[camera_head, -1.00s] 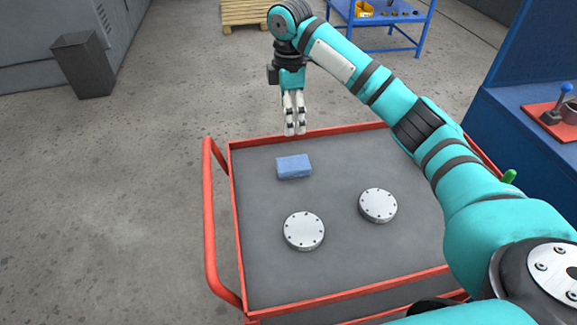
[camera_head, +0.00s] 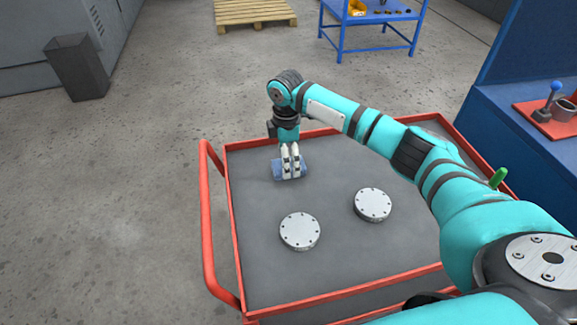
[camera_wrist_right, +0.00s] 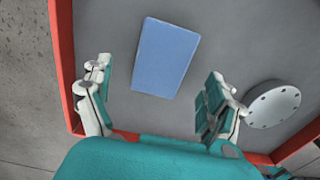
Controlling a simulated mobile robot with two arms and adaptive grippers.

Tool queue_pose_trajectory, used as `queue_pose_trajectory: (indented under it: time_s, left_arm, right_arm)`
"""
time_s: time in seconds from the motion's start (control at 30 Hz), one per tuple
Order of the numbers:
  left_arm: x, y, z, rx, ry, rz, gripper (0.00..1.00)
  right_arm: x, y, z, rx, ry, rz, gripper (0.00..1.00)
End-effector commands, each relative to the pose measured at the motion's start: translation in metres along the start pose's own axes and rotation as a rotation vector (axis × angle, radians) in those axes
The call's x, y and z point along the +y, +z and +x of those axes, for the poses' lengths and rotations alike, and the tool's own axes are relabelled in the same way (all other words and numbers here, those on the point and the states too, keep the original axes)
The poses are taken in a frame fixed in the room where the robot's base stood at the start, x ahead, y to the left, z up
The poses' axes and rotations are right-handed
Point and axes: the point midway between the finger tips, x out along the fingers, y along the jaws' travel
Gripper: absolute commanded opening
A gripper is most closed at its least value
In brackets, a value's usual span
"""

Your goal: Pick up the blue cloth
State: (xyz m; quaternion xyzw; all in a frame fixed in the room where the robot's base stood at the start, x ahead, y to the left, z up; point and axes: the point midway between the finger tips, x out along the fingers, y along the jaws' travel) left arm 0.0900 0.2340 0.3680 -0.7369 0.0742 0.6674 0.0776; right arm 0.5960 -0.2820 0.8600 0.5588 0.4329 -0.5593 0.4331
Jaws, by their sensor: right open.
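The blue cloth (camera_head: 278,172) is a folded, block-shaped piece lying on the grey top of the red-framed cart, near its far left corner. My right gripper (camera_head: 290,176) is in front of it in the head view and hides part of it. In the right wrist view the whole cloth (camera_wrist_right: 166,57) shows beyond and between the two spread fingers. The right gripper (camera_wrist_right: 160,100) is open with nothing between its fingertips. I cannot tell its exact height above the cloth. My left gripper is not in view.
Two round metal discs with bolt holes, one (camera_head: 300,231) and another (camera_head: 373,204), lie on the cart top (camera_head: 330,270). The cart has a raised red rim (camera_head: 345,292) and a red handle (camera_head: 207,235). A blue bench (camera_head: 520,130) stands at the right.

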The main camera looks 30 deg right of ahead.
Motion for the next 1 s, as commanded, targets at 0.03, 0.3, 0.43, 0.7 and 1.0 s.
queue_pose_trajectory:
  time_s: [0.03, 0.3, 0.43, 0.7, 1.0]
  left_arm:
    - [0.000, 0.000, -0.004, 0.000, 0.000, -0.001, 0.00]
    - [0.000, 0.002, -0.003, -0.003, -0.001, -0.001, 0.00]
    - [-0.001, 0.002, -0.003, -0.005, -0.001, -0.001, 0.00]
    - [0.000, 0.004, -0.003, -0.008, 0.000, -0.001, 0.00]
    - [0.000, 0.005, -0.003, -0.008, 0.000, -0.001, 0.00]
  right_arm:
    - [-0.002, 0.002, 0.007, -0.002, -0.003, 0.002, 0.89]
    - [-0.001, 0.001, 0.028, 0.001, 0.001, 0.001, 0.89]
    - [-0.001, 0.001, 0.028, 0.000, 0.001, 0.001, 0.89]
    - [-0.001, 0.001, 0.028, 0.000, 0.001, 0.001, 0.58]
    - [-0.001, 0.001, 0.028, 0.000, 0.001, 0.001, 0.32]
